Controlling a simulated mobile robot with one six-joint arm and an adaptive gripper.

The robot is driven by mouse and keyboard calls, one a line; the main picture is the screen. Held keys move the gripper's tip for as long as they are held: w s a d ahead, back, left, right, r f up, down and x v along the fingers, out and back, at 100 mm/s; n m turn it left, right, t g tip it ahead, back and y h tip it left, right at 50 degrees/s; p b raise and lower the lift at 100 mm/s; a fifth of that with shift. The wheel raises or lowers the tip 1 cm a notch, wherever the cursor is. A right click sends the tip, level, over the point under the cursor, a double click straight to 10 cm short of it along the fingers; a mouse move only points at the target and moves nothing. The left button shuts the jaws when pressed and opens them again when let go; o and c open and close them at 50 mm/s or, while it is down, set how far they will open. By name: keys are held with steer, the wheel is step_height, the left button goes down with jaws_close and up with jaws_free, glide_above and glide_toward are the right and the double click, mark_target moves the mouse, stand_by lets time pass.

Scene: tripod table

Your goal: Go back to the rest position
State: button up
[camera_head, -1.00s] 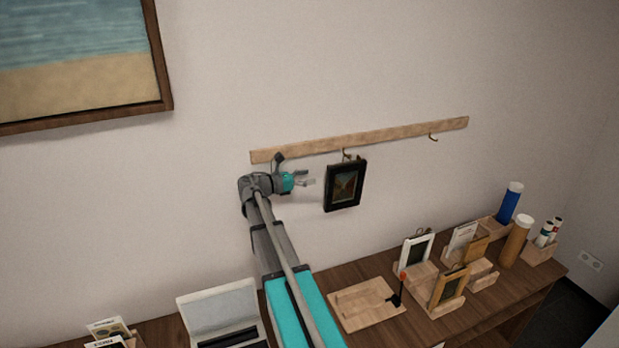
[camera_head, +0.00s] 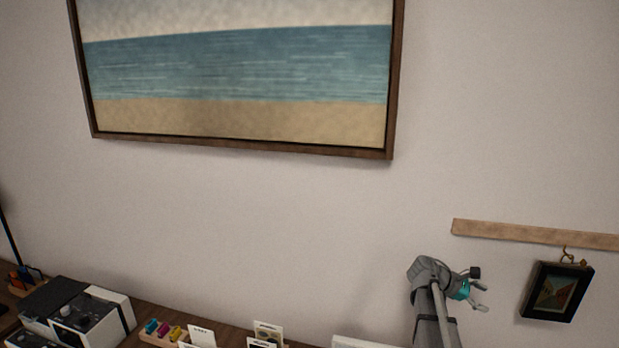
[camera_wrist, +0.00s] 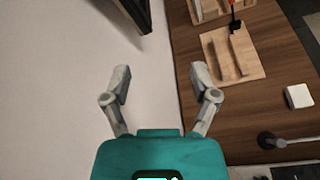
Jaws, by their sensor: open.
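My gripper (camera_head: 480,299) is at the lower right of the head view, close to the wall and left of a small black picture frame (camera_head: 556,291). The frame hangs from a hook on a wooden rail (camera_head: 530,234). In the wrist view my gripper (camera_wrist: 161,78) is open, with nothing between its two fingers. A dark frame edge (camera_wrist: 138,14) shows at the top of that view, apart from the fingers.
A large framed seascape (camera_head: 240,75) hangs on the wall. Below it, the desk holds black-and-white devices (camera_head: 92,322) and small cards (camera_head: 268,333). The wrist view shows the desk top (camera_wrist: 215,115) with a light wooden board (camera_wrist: 232,55) and a white block (camera_wrist: 299,97).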

steer(key=s+a+f+m+t+y+b, duration=0.1)
steer(key=s+a+f+m+y, duration=0.2)
steer(key=a, duration=0.8)
steer(key=s+a+f+m+t+y+b, duration=0.1)
steer(key=s+a+f+m+y, duration=0.3)
steer(key=a+f, duration=0.4)
steer(key=s+a+f+m+t+y+b, duration=0.1)
steer(key=s+a+f+m+y+b, duration=0.1)
steer(key=a, duration=1.2)
step_height(320, 180, down, 4)
steer(key=s+m+y, duration=0.1)
steer(key=s+y, duration=0.1)
steer(key=y, duration=0.2)
steer(key=shift+s+m+b, duration=0.2)
steer(key=shift+m+b, duration=0.2)
